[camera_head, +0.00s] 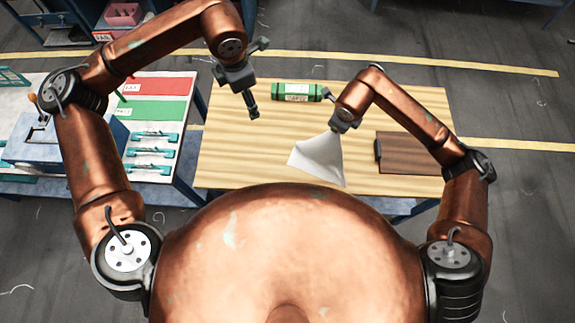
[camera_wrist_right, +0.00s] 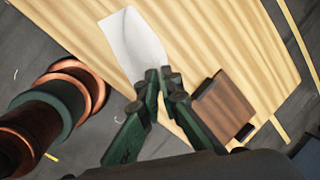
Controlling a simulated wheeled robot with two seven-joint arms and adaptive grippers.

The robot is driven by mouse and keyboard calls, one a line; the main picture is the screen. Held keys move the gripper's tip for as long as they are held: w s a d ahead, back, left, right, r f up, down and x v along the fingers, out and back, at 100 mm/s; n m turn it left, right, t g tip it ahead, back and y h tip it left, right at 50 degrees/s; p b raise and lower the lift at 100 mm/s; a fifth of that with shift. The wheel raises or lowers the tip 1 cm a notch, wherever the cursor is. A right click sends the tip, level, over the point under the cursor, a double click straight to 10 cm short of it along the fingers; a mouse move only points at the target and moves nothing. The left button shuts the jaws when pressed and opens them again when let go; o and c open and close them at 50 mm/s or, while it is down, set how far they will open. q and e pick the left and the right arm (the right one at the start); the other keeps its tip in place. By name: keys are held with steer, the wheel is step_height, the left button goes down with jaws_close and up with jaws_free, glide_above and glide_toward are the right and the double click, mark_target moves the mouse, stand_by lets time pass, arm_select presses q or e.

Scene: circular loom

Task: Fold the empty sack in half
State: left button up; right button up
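The empty sack (camera_head: 318,158) is a white sheet on or just above the wooden table, near its front edge. It tapers up to my right gripper (camera_head: 338,127), whose fingers are at its upper right corner. In the right wrist view the sack (camera_wrist_right: 132,42) hangs narrowed from the tips of my right gripper (camera_wrist_right: 160,77), which are close together on it. How much of the sack touches the table I cannot tell. My left gripper (camera_head: 253,112) hangs over the table to the left, apart from the sack, with its fingers close together and nothing visible between them.
A green cylinder (camera_head: 297,92) lies on the table (camera_head: 225,150) behind the sack. A dark brown board (camera_head: 408,153) with a black edge lies to the right; it also shows in the right wrist view (camera_wrist_right: 225,105). A bench with red and green panels (camera_head: 155,111) stands left.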

steer(key=o, duration=0.5)
steer(key=shift+o, duration=0.3)
steer(key=o, duration=0.5)
steer(key=shift+o, duration=0.6)
steer(key=o, duration=0.6)
steer(key=shift+o, duration=0.2)
steer(key=shift+g, duration=0.9)
steer(key=shift+s+r, duration=0.15)
steer(key=shift+r, duration=0.8)
steer(key=shift+s+r, duration=0.2)
steer(key=shift+r, duration=0.8)
steer(key=shift+s+r, duration=0.15)
steer(key=shift+r, duration=0.8)
step_height(320, 180, up, 12)
steer(key=s, duration=0.1)
steer(key=shift+s, duration=0.4)
